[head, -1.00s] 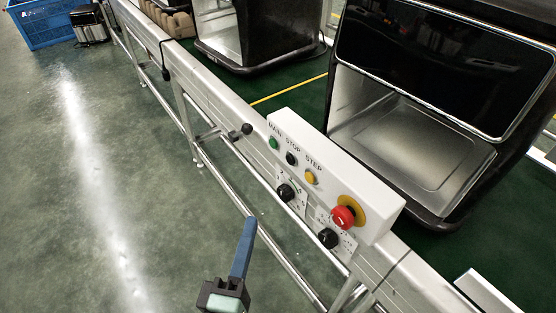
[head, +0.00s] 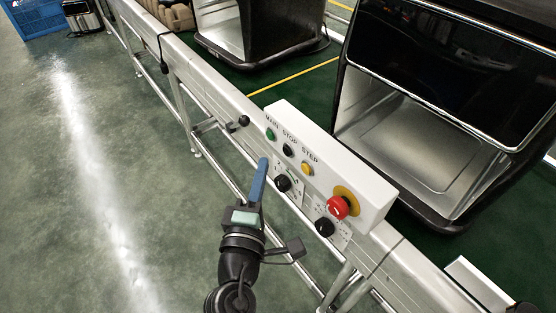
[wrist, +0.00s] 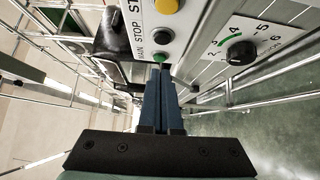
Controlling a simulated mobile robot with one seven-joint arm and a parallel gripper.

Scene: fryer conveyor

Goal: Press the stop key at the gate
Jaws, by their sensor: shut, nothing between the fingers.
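A white control box (head: 352,168) on the conveyor rail carries a green MAIN key (head: 270,134), a black STOP key (head: 288,150) and a yellow STEP key (head: 307,169). A red emergency button (head: 338,207) sits at its right end. My gripper (head: 263,163) has its blue fingers shut and empty, just below and left of the keys. In the wrist view the fingertips (wrist: 161,70) point toward the green key (wrist: 160,57), with the black STOP key (wrist: 165,35) beyond it. I cannot tell whether the fingers touch the box.
Black rotary knobs (head: 283,184) (head: 325,227) sit on the rail's side below the box, with a dark lever knob (head: 244,120) to the left. Large open-fronted black machines (head: 430,110) stand behind the conveyor.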

